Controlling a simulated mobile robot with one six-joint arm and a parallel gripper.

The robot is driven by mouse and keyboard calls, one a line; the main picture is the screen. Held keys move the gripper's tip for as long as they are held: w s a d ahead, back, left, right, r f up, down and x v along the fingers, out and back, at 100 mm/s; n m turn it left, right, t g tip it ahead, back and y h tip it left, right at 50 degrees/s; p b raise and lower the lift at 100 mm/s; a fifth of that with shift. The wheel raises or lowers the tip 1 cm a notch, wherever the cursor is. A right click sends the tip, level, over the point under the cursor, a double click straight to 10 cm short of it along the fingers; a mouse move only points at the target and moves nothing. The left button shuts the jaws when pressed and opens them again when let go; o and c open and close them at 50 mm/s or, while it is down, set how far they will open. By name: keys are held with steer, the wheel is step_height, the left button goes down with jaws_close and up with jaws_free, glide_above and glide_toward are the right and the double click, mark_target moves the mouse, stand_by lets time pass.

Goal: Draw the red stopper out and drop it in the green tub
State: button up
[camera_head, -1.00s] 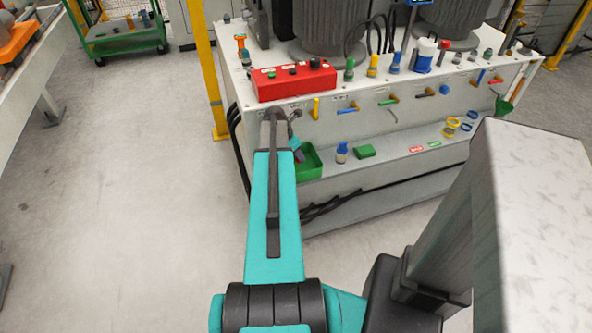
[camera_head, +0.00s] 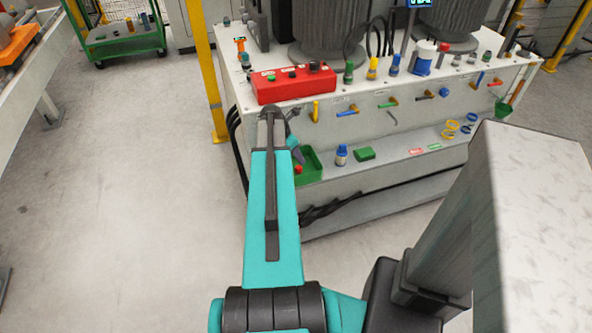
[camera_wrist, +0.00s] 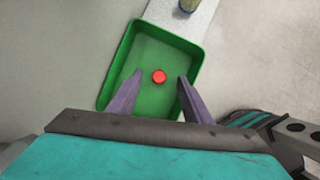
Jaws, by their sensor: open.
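The red stopper (camera_wrist: 159,76) shows inside the green tub (camera_wrist: 190,46) in the wrist view, against the tub's floor. In the head view a small red spot, the stopper (camera_head: 298,169), shows over the left part of the green tub (camera_head: 313,160). My gripper (camera_wrist: 160,79) is open above the tub. Its two purple-grey fingers stand apart on either side of the stopper, with a gap to each. In the head view my arm hides part of the gripper and the tub's left side.
The tub stands on the low grey ledge of the white bench. A blue-and-white bottle (camera_head: 341,155) and a green block (camera_head: 364,154) are to its right. A red control box (camera_head: 293,83) is on the bench top above. Black cables (camera_head: 330,208) hang below the ledge.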

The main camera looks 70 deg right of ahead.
steer(key=v, duration=1.1)
steer(key=shift+r, duration=0.25)
stand_by(0.5)
